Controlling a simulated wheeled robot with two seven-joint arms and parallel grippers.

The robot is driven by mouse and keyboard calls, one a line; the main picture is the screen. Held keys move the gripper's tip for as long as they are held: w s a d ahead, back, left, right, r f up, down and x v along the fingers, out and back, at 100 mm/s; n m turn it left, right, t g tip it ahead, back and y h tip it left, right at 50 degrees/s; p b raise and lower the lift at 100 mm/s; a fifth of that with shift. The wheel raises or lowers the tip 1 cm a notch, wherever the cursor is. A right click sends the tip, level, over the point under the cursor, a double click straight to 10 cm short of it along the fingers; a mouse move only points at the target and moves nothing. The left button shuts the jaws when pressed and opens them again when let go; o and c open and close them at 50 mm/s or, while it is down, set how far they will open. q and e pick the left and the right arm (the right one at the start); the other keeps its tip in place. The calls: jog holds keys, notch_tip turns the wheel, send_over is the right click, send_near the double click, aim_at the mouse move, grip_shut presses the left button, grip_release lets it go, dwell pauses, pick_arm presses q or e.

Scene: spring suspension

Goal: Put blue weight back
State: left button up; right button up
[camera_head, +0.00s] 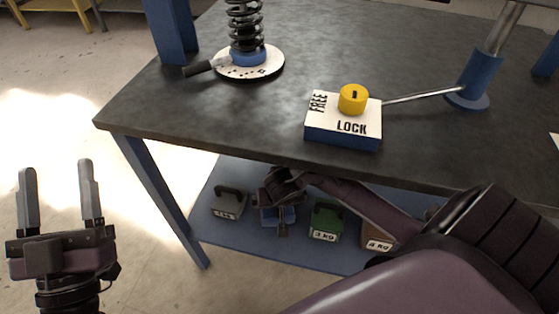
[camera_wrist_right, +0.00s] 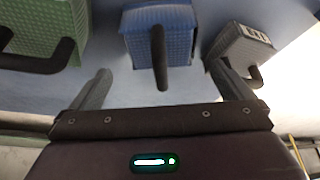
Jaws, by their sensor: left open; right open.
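The blue weight (camera_head: 276,213) sits on the blue lower shelf (camera_head: 218,232), between a grey weight and a green weight. In the head view my right gripper and wrist partly cover it. In the right wrist view the blue weight (camera_wrist_right: 160,35) stands ahead, its dark handle pointing toward my right gripper (camera_wrist_right: 165,85). The right gripper's fingers are wide apart, one on each side of the handle and not closed on it. My left gripper (camera_head: 61,190) is open and empty at the left, away from the table.
The grey weight (camera_head: 228,204), the green weight (camera_head: 324,222) and a brown weight (camera_head: 376,238) share the shelf. The tabletop (camera_head: 200,110) overhangs it. On top are a black spring (camera_head: 245,22) on a white disc (camera_head: 270,64) and a FREE/LOCK box (camera_head: 343,144) with a yellow knob (camera_head: 353,100).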

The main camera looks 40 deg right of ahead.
jog(key=shift+p+v, duration=0.55)
jog(key=shift+v, duration=0.25)
pick_arm(q)
notch_tip(320, 180, down, 16)
jog(key=d+g+y+p, duration=0.1)
jog(key=d+g+y, duration=0.15)
jog(key=g, duration=0.55)
jog(key=s+a+f+g+y+p, duration=0.1)
jog(key=s+f+g, duration=0.3)
jog(key=f, duration=0.3)
jog(key=s+a+f+g+y+p, duration=0.1)
jog(key=s+a+f+g+y, duration=0.1)
jog(key=s+f+g, duration=0.2)
jog(key=shift+s+f, duration=0.25)
jog(key=shift+f, duration=1.3)
pick_arm(e)
jog(key=s+a+r+n+t+y, duration=0.1)
jog(key=s+a+r+n+y, duration=0.2)
jog(key=a, duration=0.6)
jog(key=s+a+r+n+t+y, duration=0.1)
jog(key=s+a+r+n+y, duration=0.2)
jog(key=s+a+n, duration=0.4)
jog(key=shift+s+a+r, duration=0.2)
jog(key=shift+a+r, duration=0.15)
jog(key=shift+a, duration=1.1)
pick_arm(q)
jog(key=shift+d+y, duration=0.1)
jog(key=shift+y, duration=0.15)
